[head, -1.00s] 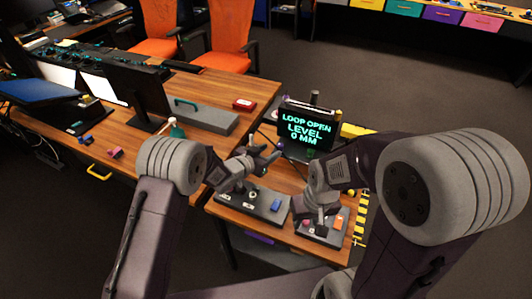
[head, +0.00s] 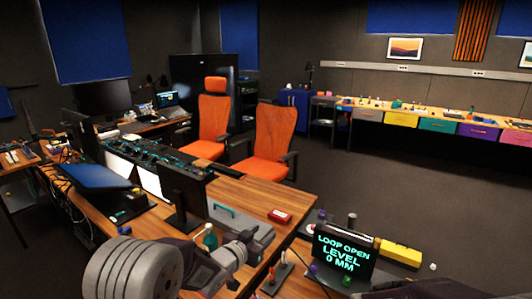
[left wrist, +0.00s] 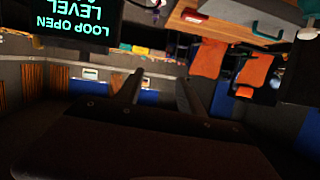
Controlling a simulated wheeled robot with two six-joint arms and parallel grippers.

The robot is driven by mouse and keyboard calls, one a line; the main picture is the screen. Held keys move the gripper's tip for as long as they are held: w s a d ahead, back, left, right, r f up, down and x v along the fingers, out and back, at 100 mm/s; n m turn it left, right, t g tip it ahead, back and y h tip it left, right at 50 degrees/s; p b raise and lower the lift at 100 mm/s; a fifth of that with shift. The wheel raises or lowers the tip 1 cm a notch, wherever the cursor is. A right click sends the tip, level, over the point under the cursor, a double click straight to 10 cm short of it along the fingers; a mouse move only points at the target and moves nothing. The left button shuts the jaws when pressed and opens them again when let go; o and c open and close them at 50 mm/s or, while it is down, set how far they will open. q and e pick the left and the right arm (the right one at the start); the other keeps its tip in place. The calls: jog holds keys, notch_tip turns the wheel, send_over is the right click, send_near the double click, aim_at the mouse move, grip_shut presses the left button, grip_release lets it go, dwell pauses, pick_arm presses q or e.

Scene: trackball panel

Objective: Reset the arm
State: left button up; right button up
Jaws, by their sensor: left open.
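My left gripper (head: 258,238) is near the bottom middle of the head view, over the edge of the wooden desk. It is open and empty, and its two fingers stand apart in the left wrist view (left wrist: 160,80). The black screen (head: 343,249) to its right reads "LOOP OPEN LEVEL 0 MM". The screen also shows upside down at the top left of the left wrist view (left wrist: 75,22). The control panels in front of the screen are mostly below the head view.
A red box (head: 280,216) and a grey case (head: 237,220) lie on the wooden desk. A yellow block (head: 401,254) is right of the screen. Two orange chairs (head: 270,142) stand behind the desk. The dark floor at the right is clear.

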pick_arm(q)
jog(key=s+a+n+g+y+p, duration=0.1)
jog(key=s+a+n+y, duration=0.2)
jog(key=a, duration=0.4)
jog(key=s+a+n+g+y+p, duration=0.1)
jog(key=s+a+n+y, duration=0.15)
jog(key=s+a, duration=0.45)
jog(key=s+a+f+g, duration=0.1)
jog(key=s+f+g, duration=0.2)
jog(key=s, duration=0.4)
jog(key=s+a+f+n+g+y, duration=0.1)
jog(key=s+f+g, duration=0.2)
jog(key=s, duration=0.3)
jog(key=s+a+f+g, duration=0.1)
jog(key=s+f+g, duration=0.2)
jog(key=s, duration=0.4)
jog(key=shift+s+a+f, duration=0.15)
jog(key=shift+s+a, duration=0.05)
jog(key=shift+s, duration=0.15)
pick_arm(e)
jog(key=r, duration=0.3)
jog(key=shift+s, duration=0.2)
pick_arm(q)
jog(key=shift+y, duration=0.25)
